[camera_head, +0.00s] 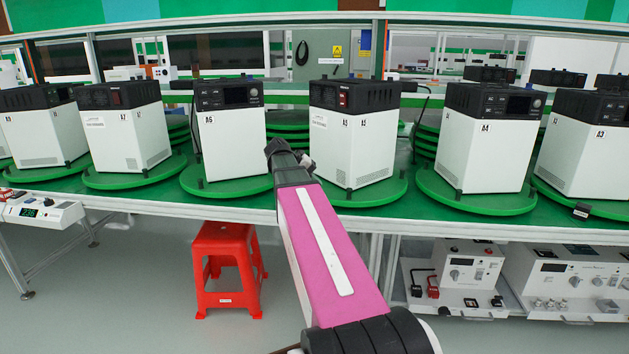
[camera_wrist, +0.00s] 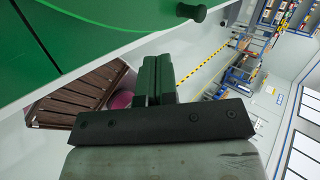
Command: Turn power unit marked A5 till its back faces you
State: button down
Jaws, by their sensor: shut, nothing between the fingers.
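The power unit marked A5 (camera_head: 372,150) is a white box with a black top, upright on a round green turntable (camera_head: 372,196). Two of its sides show in the head view. The left one has a red switch and a sticker; the right one is plain white with a vent low down. A5 labels sit either side of the corner between them. My gripper (camera_wrist: 157,66) is shut and empty in the wrist view, below a green rim with a dark peg (camera_wrist: 190,12) and apart from the peg. In the head view my arm ends just left of the A5 turntable; the fingertips are not clear there.
Units A6 (camera_head: 233,145) on the left and A4 (camera_head: 484,150) on the right stand on their own turntables, close by. A red stool (camera_head: 227,262) stands under the green bench. Instruments (camera_head: 458,275) fill a lower shelf at right.

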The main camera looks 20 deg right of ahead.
aim_at(346, 197)
jog(key=x, duration=0.6)
jog(key=shift+s+d+f, duration=0.15)
jog(key=shift+d+f, duration=0.05)
jog(key=shift+d, duration=0.05)
jog(key=shift+s+d+r, duration=0.1)
jog(key=shift+s+d, duration=0.1)
jog(key=shift+d, duration=0.3)
jog(key=shift+s+d, duration=0.15)
jog(key=shift+d, duration=0.4)
jog(key=shift+s+d, duration=0.2)
jog(key=shift+d, duration=0.5)
